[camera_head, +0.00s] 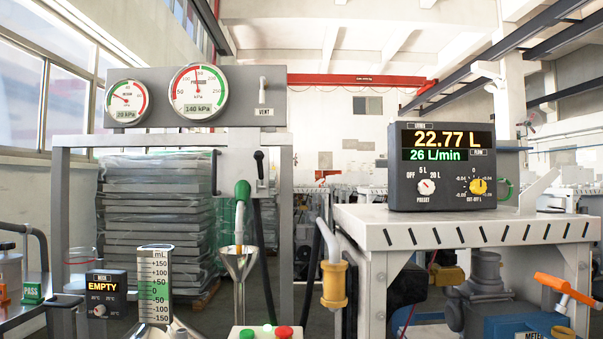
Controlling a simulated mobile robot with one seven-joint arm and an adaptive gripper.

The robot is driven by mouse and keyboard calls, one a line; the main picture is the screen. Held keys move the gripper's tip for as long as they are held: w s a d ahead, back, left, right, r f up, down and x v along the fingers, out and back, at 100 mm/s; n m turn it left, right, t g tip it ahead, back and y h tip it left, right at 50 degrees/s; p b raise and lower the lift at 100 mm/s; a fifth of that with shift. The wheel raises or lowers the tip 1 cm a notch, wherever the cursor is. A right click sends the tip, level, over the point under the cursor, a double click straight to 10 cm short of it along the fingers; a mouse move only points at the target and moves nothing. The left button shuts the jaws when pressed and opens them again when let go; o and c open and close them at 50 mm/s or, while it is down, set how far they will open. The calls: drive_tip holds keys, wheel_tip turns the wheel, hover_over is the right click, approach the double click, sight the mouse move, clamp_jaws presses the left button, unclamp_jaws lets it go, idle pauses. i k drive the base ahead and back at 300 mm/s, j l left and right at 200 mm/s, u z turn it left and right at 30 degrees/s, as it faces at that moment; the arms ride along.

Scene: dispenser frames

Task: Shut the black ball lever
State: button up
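The black ball lever (259,157) is in the middle left of the head view. It is a short upright lever with a round black knob on top, tilted slightly to the left. It stands at a small grey fitting (263,187) on the right part of the grey dispenser frame (286,175). I cannot tell from its angle whether it is open or shut. A green-handled nozzle (242,191) hangs just left of and below it, with its spout over a metal funnel (239,262). My gripper is not in view.
Two pressure gauges (198,93) and a small white VENT lever (262,84) are above. A black hose (262,240) hangs below the lever. At right, a meter display (442,165) stands on a grey bench (370,222). Red and green buttons (284,332) are at the bottom.

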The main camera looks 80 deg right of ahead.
sight(258, 156)
drive_tip(key=z, duration=2.15)
drive_tip(key=i+l+z, duration=0.1)
drive_tip(key=i+z, duration=0.3)
drive_tip(key=k, duration=0.05)
